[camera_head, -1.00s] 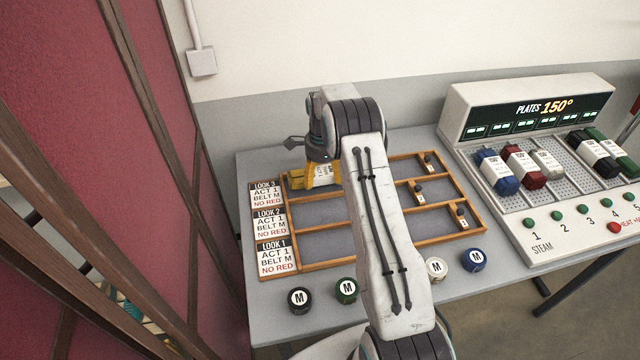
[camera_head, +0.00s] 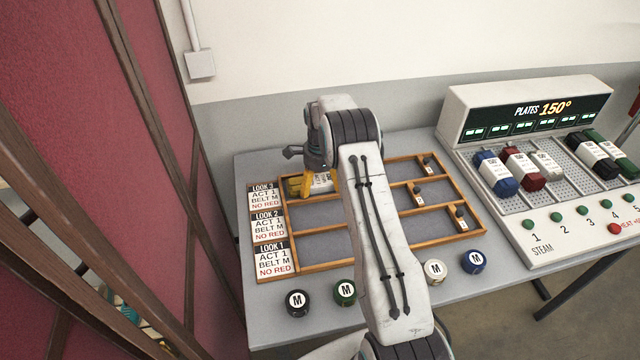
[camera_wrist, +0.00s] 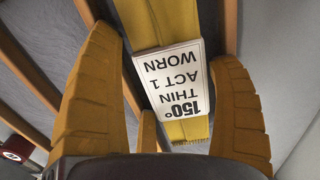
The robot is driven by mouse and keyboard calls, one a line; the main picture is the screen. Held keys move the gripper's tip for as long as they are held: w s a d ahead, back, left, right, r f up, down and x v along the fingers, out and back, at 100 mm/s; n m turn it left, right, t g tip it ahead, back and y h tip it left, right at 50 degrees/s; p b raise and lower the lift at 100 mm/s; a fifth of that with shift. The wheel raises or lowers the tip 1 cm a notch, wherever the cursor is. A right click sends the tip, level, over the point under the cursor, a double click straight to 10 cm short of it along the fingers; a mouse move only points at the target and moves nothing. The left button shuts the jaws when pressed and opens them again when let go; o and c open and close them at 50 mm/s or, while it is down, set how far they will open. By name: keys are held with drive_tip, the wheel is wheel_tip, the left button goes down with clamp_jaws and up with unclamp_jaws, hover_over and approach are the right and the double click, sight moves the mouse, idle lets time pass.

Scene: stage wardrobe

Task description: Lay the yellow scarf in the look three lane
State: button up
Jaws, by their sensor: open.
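The yellow scarf (camera_head: 294,188) is folded narrow and carries a white label reading 150°, thin, act 1, worn. It lies at the left end of the look three lane (camera_head: 385,177), the back lane of the wooden rack, by the LOOK 3 card. In the wrist view the scarf (camera_wrist: 160,22) runs lengthwise between two wooden dividers. My gripper (camera_head: 320,189) is directly above it, open, with its yellow fingers apart on either side of the scarf. My wrist and arm hide part of the scarf and lane in the head view.
The look two and look one lanes lie in front, with small dark tagged pieces at the rack's right end. Several round M-marked pots, including a green one (camera_head: 344,291), stand along the table front. A steam plate unit (camera_head: 525,110) stands right; a red screen (camera_head: 95,120) stands left.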

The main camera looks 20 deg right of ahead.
drive_tip(key=shift+w+r, duration=0.1)
drive_tip(key=shift+r, duration=0.05)
drive_tip(key=shift+w+r, duration=0.1)
drive_tip(key=shift+r, duration=0.4)
wheel_tip(320, 180, up, 11)
drive_tip(key=b, duration=0.1)
wheel_tip(320, 180, up, 8)
drive_tip(key=n+t, duration=0.1)
drive_tip(key=n, duration=0.3)
hover_over(319, 182)
drive_tip(key=s+a, duration=0.3)
drive_tip(key=s, duration=0.2)
drive_tip(key=s+a+r+n+t, duration=0.1)
drive_tip(key=s+a+r+n, duration=0.35)
drive_tip(key=s+r, duration=0.35)
drive_tip(key=s+a+f+n+t, duration=0.1)
drive_tip(key=s+a+n, duration=0.1)
drive_tip(key=s+n, duration=0.4)
drive_tip(key=s+a+f+n+t, duration=0.1)
drive_tip(key=s+n, duration=0.4)
drive_tip(key=s, duration=1.2)
drive_tip(key=shift+s+a+f+n, duration=0.2)
drive_tip(key=shift+a+f+n, duration=0.15)
drive_tip(key=shift+a+f, duration=0.4)
drive_tip(key=shift+d, duration=0.1)
